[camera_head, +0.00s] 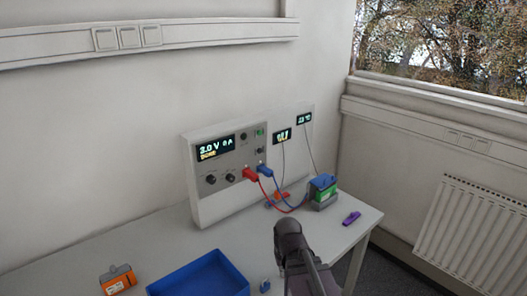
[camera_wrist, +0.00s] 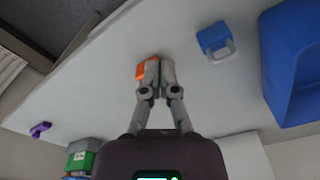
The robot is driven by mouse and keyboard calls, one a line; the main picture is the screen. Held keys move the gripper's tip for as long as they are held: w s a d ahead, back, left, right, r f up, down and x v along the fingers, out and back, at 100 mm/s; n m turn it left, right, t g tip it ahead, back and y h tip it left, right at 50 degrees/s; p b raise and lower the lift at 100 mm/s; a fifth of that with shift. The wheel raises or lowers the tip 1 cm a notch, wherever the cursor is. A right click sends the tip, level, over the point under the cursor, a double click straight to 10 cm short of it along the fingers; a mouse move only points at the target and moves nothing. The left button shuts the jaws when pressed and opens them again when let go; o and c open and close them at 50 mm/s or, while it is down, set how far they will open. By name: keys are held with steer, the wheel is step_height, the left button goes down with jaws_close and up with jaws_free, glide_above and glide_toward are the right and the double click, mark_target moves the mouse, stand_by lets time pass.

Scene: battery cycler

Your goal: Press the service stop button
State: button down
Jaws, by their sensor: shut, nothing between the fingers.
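The white cycler box (camera_head: 205,203) stands at the back of the table with a grey front panel. The panel carries a small green button (camera_head: 259,133), a dark round control (camera_head: 259,151) below it, knobs and a lit display (camera_head: 215,148). I cannot read which control is the service stop. My gripper (camera_wrist: 151,68) is shut and empty in the wrist view, its fingertips overlapping an orange thing (camera_wrist: 142,71); I cannot tell whether they touch. In the head view my arm is in front of the box, apart from its panel, and its fingertips are hidden.
Red (camera_head: 249,174) and blue (camera_head: 264,170) plugs sit in the panel, their cables crossing to a green-and-blue battery (camera_head: 322,188). A blue tray (camera_head: 243,285), an orange object (camera_head: 117,279), a blue padlock-like piece (camera_head: 265,285) and a purple piece (camera_head: 351,218) lie on the table.

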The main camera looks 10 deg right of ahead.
steer(key=shift+w+r+p, duration=0.3)
steer(key=shift+w+r, duration=0.1)
steer(key=shift+r, duration=0.2)
steer(key=shift+w, duration=0.35)
steer(key=w+a+r+m+t+y, duration=0.1)
steer(key=w+r+m+t+y, duration=0.2)
steer(key=w, duration=0.5)
steer(key=w+a+r+m+t+y, duration=0.1)
steer(key=w+a+r+t+y, duration=0.25)
steer(key=w, duration=0.55)
steer(key=w+d+r+m+t+y, duration=0.2)
steer(key=w+d+r+m+t, duration=0.6)
steer(key=w+d+r, duration=0.4)
steer(key=shift+d, duration=0.3)
steer(key=shift+w+a+t+y, duration=0.1)
steer(key=shift+t+y, duration=0.15)
